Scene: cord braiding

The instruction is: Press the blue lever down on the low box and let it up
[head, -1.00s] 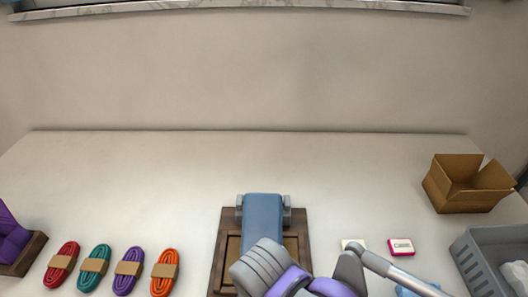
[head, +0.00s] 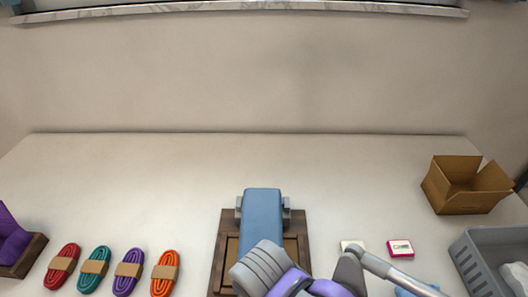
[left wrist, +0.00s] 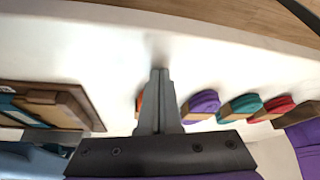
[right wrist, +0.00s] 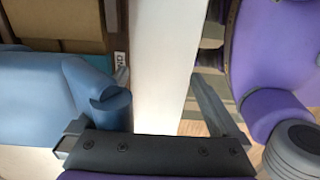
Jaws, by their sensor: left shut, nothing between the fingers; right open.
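The blue lever (head: 262,212) lies along the middle of the low box (head: 224,250), between two grey brackets, in the head view. A grey and purple link of my arm covers its near part. The low box also shows at the left of the left wrist view (left wrist: 75,95). My left gripper (left wrist: 158,75) is shut and empty, above the table by the orange cord and apart from the box. My right gripper (right wrist: 165,80) is open, with pale surface between its fingers. Neither gripper's fingertips can be made out in the head view.
Red (head: 62,264), teal (head: 94,268), purple (head: 128,270) and orange (head: 165,272) cord bundles lie left of the box. A pink-edged card box (head: 400,248), an open carton (head: 450,188) and a grey basket (head: 485,240) are at right. The back of the table is clear.

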